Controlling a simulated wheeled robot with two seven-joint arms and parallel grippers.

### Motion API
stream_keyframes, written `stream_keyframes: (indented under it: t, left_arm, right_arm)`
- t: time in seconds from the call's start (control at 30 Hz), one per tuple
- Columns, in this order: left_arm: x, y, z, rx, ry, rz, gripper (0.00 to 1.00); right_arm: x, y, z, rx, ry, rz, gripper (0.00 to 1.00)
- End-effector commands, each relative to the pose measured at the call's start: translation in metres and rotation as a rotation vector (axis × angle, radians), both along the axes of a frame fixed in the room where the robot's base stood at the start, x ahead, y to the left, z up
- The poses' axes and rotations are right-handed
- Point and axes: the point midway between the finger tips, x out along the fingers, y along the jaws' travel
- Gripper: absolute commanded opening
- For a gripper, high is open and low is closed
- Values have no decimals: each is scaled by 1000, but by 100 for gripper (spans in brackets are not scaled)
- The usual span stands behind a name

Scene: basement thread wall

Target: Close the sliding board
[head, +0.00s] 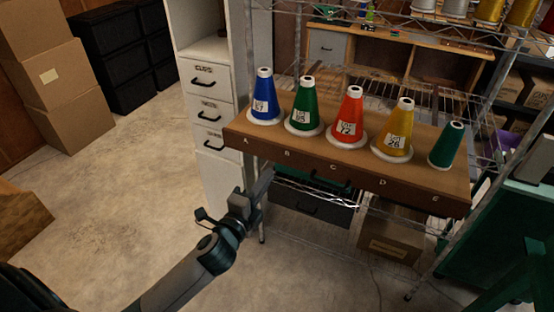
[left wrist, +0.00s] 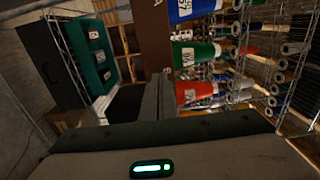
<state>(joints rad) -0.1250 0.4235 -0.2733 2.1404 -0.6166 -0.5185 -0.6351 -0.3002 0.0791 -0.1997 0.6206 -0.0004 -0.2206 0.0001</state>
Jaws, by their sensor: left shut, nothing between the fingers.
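The sliding board (head: 300,163) is a brown wooden shelf board that sticks out from the front of the wire rack. My left gripper (head: 262,182) is shut and empty, just in front of and below the board's front edge near A and B. In the left wrist view its fingers (left wrist: 158,97) point toward the brown board (left wrist: 152,35); contact cannot be told.
A white drawer cabinet (head: 208,105) stands left of the board. A dark bin (head: 312,207) and a cardboard box (head: 390,243) sit below it. A green frame (head: 500,235) is at right. Cardboard boxes (head: 48,80) are stacked at far left.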

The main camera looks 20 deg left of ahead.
Motion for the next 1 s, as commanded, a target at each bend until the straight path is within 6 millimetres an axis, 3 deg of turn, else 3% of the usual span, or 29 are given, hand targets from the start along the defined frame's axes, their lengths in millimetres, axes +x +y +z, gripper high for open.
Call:
stream_keyframes:
  t: [0.2,0.4,1.0]
  left_arm:
    - [40,-1,4,-1,-1,1,0]
    - [63,-2,2,0,0,1,0]
    - [73,-2,0,0,0,0,0]
  right_arm:
    - [0,0,16,0,0,0,57]
    - [0,0,24,0,0,0,57]
    - [0,0,26,0,0,0,57]
